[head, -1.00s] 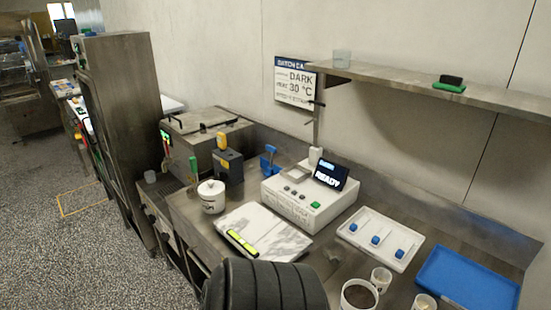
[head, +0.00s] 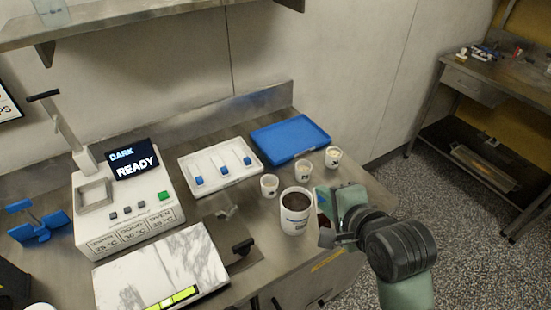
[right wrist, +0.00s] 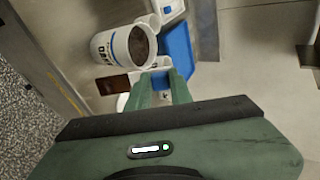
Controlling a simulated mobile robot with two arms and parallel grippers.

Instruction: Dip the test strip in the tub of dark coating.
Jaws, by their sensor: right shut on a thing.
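The white tub of dark coating (head: 296,212) stands upright near the counter's front edge, with dark brown coating at its open top. In the right wrist view the tub (right wrist: 108,47) is up and left of the fingertips. My right gripper (head: 328,212) is just right of the tub. In its wrist view the gripper (right wrist: 164,84) is shut on a small blue piece, apparently the handle of the test strip (right wrist: 160,77). A flat dark brown piece (right wrist: 115,85) shows left of the fingertips; I cannot tell whether it belongs to the strip. My left gripper is out of view.
Small white cups (head: 269,186) stand behind the tub. Behind them are a white tray (head: 213,181) with three blue-handled strips and an empty blue tray (head: 290,138). A white machine (head: 122,205) reading READY and a marble slab (head: 160,270) are at left.

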